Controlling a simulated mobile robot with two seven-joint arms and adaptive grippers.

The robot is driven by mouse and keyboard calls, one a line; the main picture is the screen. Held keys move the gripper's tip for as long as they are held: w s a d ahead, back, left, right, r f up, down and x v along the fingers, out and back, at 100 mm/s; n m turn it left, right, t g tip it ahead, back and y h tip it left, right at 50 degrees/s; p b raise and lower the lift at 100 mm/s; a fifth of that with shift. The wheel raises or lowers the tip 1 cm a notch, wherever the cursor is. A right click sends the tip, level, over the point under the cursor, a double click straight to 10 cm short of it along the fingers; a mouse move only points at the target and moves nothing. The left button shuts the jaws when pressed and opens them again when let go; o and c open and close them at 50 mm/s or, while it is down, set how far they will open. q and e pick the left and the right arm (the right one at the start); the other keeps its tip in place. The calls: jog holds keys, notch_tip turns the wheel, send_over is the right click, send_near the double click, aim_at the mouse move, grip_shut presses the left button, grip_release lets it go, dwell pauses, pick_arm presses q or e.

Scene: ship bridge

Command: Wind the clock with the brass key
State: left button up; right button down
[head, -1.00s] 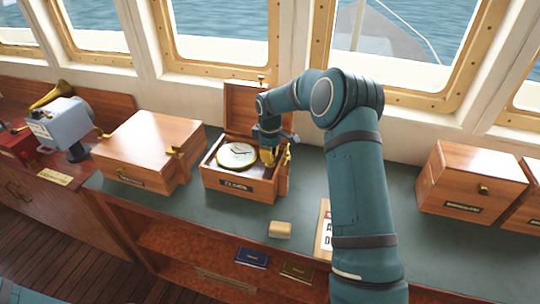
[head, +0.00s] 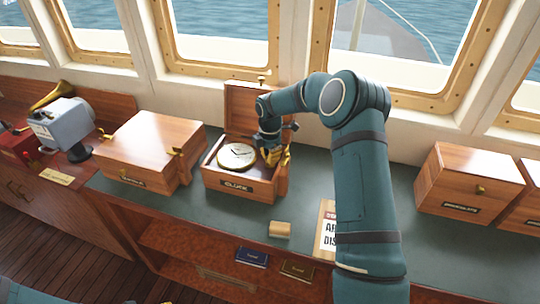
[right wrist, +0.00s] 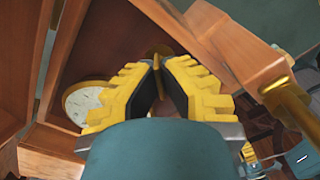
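The clock (head: 237,155), a round white dial with a brass rim, sits in an open wooden box (head: 236,187) labelled as the clock's. The dial looks tilted. In the right wrist view its pale face (right wrist: 86,103) is partly hidden behind the left finger. My right gripper (head: 270,157) is down at the box's right side, beside the dial. In the right wrist view my right gripper (right wrist: 157,66) has its yellow fingers closed together at the tips on a thin brass piece, seemingly the brass key (right wrist: 157,78); most of it is hidden.
The raised lid (head: 246,107) stands behind the clock. A closed wooden box (head: 150,140) is to the left and another (head: 468,180) to the right. A small tan block (head: 280,229) and a printed sign (head: 327,232) lie near the counter's front edge.

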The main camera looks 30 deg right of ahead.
jog(key=n+p, duration=0.1)
jog(key=n, duration=0.3)
jog(key=shift+s+n, duration=0.1)
jog(key=shift+n, duration=0.2)
jog(key=n, duration=0.4)
jog(key=shift+f+p, duration=0.1)
jog(key=shift+p, duration=0.3)
jog(key=shift+n, duration=0.4)
jog(key=c, duration=1.1)
grip_release()
jog(key=shift+c, duration=0.2)
notch_tip(320, 180, up, 12)
